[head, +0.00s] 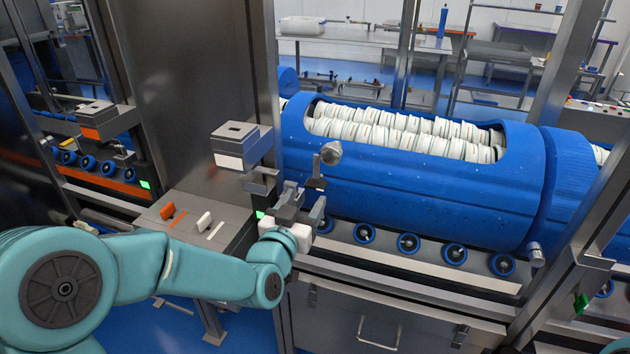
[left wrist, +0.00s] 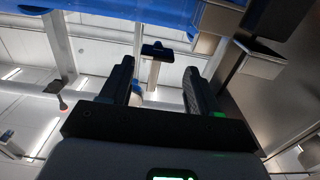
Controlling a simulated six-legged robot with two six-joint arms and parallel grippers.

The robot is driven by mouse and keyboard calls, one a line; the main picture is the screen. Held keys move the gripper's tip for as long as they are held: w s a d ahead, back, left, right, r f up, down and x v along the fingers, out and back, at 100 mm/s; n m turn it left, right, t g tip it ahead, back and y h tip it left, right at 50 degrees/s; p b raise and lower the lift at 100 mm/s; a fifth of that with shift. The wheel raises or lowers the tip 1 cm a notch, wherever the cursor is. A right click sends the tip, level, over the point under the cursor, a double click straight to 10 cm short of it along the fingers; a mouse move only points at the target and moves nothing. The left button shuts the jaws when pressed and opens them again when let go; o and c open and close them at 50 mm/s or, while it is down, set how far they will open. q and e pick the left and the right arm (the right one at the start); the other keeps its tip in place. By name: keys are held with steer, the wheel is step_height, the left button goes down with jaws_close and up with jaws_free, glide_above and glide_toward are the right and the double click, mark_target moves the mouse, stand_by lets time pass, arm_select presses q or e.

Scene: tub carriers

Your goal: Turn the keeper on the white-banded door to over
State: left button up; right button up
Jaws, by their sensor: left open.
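A grey box with a white band (head: 229,161) sits on the metal door post left of the blue drum. To its right, a small upright metal piece with a rounded head (head: 331,153), which looks like the keeper, stands in front of the drum. My left gripper (head: 305,203) is open just below this piece, jaws pointing up toward it. In the left wrist view, a T-shaped piece with a dark bar (left wrist: 157,50) shows beyond and between the open jaws (left wrist: 160,82), apart from them. Nothing is held. My right gripper is out of view.
The blue drum (head: 420,185) holds rows of white tubs and lies above blue rollers (head: 408,243). An orange-banded box (head: 97,131) is at the left. A ledge with orange and white levers (head: 204,222) lies left of my gripper. A frame post (head: 575,265) stands at right.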

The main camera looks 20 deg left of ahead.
mark_target(315, 185)
arm_select(q)
steer(key=w, duration=0.3)
steer(key=w+p, duration=0.1)
steer(key=w, duration=0.1)
steer(key=shift+w+d+f, duration=0.15)
steer(key=shift+w+d, duration=0.1)
steer(key=shift+w, duration=0.65)
steer(key=shift+s, duration=0.2)
steer(key=c, duration=0.8)
jaws_close()
steer(key=shift+w, duration=0.1)
